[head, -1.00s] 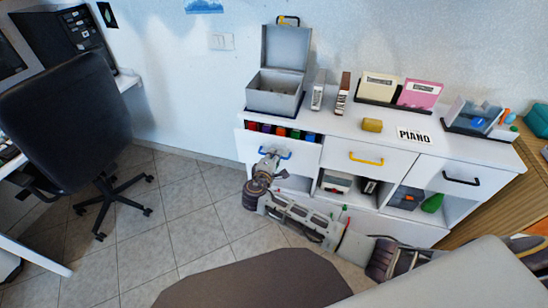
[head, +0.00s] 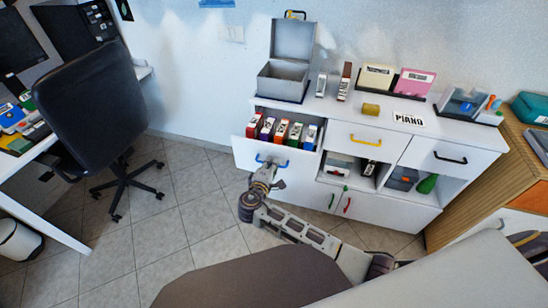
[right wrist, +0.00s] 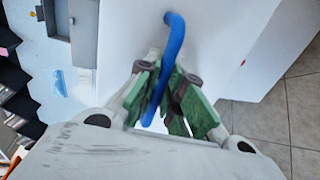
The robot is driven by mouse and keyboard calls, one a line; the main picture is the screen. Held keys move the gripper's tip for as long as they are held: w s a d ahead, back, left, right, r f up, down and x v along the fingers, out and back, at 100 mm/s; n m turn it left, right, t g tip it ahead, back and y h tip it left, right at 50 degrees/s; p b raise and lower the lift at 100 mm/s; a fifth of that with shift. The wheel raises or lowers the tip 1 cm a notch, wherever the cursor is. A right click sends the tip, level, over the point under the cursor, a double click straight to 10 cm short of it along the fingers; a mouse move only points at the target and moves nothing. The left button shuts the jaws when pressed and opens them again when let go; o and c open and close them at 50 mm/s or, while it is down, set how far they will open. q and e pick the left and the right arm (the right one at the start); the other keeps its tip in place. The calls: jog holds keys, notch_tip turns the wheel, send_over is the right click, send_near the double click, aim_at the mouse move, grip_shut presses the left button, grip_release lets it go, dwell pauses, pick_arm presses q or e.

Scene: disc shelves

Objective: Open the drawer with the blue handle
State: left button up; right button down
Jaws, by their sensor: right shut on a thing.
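The drawer with the blue handle is the left one of the white cabinet's top row. Its white front (head: 300,158) stands out from the cabinet, and several coloured boxes (head: 283,130) show inside. My right gripper (head: 266,167) is at the blue handle (head: 283,164). In the right wrist view, the green-padded fingers of my right gripper (right wrist: 168,102) are shut on the blue handle (right wrist: 176,45), one on each side of the bar. My left gripper is not in view.
A yellow-handled drawer (head: 365,141) and a black-handled drawer (head: 450,158) are shut to the right. An open grey metal box (head: 283,80) stands on the cabinet top. A black office chair (head: 95,105) stands at left, with tiled floor (head: 180,215) between.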

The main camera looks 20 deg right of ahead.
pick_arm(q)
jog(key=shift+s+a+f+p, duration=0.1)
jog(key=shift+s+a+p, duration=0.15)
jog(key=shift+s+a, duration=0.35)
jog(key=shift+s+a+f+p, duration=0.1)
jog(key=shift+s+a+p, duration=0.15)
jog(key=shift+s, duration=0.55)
pick_arm(e)
jog(key=shift+f+v, duration=0.15)
jog(key=shift+v, duration=0.65)
jog(key=shift+f+v, duration=0.2)
jog(key=shift+v, duration=0.65)
jog(key=shift+f+v, duration=0.15)
jog(key=shift+v, duration=0.65)
jog(key=shift+s, duration=0.1)
jog(key=c, duration=1.8)
grip_release()
